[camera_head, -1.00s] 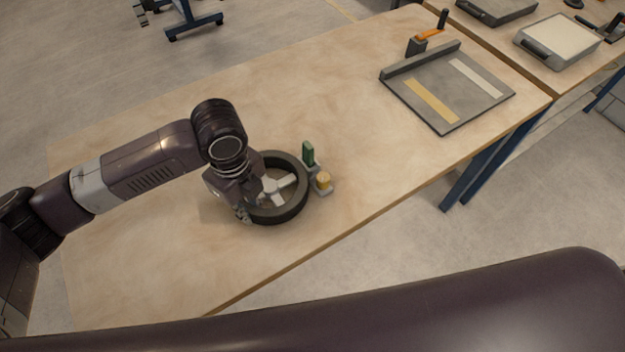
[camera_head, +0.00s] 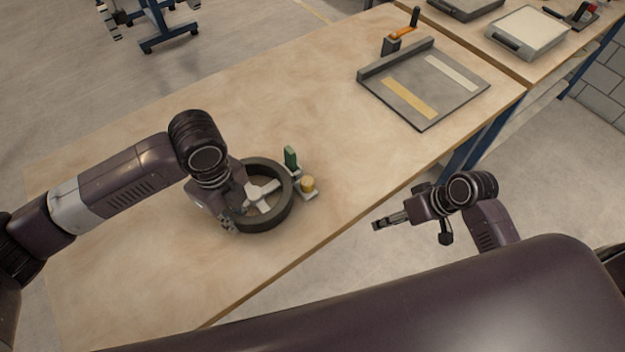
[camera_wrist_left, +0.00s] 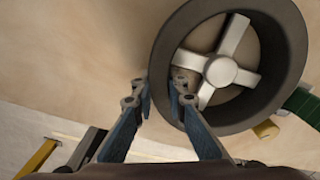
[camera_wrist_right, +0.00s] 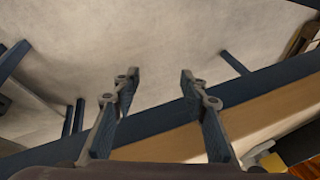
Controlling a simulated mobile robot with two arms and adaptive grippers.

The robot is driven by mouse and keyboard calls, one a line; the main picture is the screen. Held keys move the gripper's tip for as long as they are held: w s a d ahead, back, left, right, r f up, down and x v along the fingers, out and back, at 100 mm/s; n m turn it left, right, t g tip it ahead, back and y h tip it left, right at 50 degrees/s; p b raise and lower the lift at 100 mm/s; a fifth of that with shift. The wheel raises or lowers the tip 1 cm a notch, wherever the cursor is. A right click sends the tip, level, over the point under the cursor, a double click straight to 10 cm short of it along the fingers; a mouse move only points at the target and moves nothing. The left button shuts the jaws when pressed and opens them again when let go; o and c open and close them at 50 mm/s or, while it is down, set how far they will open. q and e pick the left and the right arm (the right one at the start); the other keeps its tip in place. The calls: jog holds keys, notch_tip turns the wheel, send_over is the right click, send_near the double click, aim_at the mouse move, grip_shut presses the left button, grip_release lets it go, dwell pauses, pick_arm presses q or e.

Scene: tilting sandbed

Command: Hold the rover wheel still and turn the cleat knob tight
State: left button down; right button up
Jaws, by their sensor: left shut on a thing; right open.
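The rover wheel (camera_head: 286,205), a dark ring with pale spokes, lies on the wooden table; it also shows in the left wrist view (camera_wrist_left: 289,62). My left gripper (camera_wrist_left: 163,95) is shut on its rim, one finger on each side of the wall. In the head view the left wrist partly covers the wheel's left side. The yellow cleat knob (camera_head: 307,185) sits on a small grey base just right of the wheel, beside a green upright piece (camera_head: 290,158). The knob's edge shows in the left wrist view (camera_wrist_left: 266,130). My right gripper (camera_head: 380,224) is open and empty, off the table's front edge, right of the knob.
A grey board with a raised edge and two strips (camera_head: 437,88) lies at the table's far right, with an orange-handled tool (camera_head: 401,36) behind it. A second table (camera_head: 562,62) holds a pale-topped case (camera_head: 527,33). The table between knob and board is clear.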

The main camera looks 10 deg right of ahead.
jog(key=s+a+r+n+y, duration=0.1)
jog(key=a+r+n, duration=0.35)
jog(key=r, duration=0.85)
jog(key=n+t+y, duration=0.2)
jog(key=n, duration=0.3)
send_near(312, 182)
jog(key=x, duration=1)
jog(key=shift+c, duration=0.5)
jog(key=shift+m, duration=0.25)
grip_shut()
